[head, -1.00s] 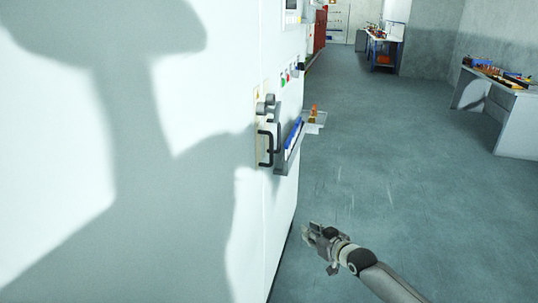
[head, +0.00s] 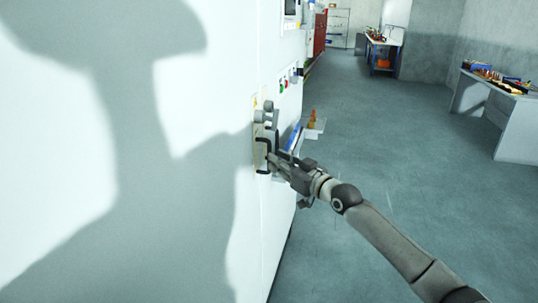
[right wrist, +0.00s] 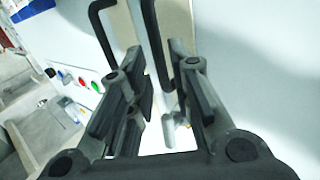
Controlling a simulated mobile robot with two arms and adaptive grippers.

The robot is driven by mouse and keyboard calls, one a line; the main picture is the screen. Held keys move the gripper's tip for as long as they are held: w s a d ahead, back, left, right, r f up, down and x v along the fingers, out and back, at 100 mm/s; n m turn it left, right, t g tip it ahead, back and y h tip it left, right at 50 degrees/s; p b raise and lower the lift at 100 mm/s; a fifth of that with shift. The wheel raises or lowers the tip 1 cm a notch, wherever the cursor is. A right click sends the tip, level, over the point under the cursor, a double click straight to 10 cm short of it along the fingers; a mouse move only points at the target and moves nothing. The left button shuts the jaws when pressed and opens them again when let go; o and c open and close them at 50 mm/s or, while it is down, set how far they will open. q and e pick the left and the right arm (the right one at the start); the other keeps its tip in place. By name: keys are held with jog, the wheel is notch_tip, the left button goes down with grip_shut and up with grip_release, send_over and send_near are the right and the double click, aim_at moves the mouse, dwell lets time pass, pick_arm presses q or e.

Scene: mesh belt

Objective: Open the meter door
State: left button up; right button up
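Black bar handles (head: 261,152) stand out from a narrow cream panel on the side of the large white cabinet (head: 283,212). I cannot tell which part of this panel is the meter door. My right gripper (head: 278,162) is at the handles in the head view. In the right wrist view my right gripper (right wrist: 158,58) has its two fingers apart, with a dark upright bar (right wrist: 152,25) between them. I cannot tell whether they touch it. Another black handle (right wrist: 94,22) lies left of the fingers. My left gripper is not in view.
Coloured buttons (right wrist: 83,82) sit beside the panel, with a small shelf (head: 316,128) jutting out beyond it. A workbench (head: 518,125) with items stands at the right. The grey floor (head: 400,160) between is clear.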

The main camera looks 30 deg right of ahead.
jog(key=shift+w+a, duration=0.15)
jog(key=shift+w, duration=1.15)
jog(key=shift+w+a, duration=0.15)
jog(key=shift+w, duration=1.1)
grip_shut()
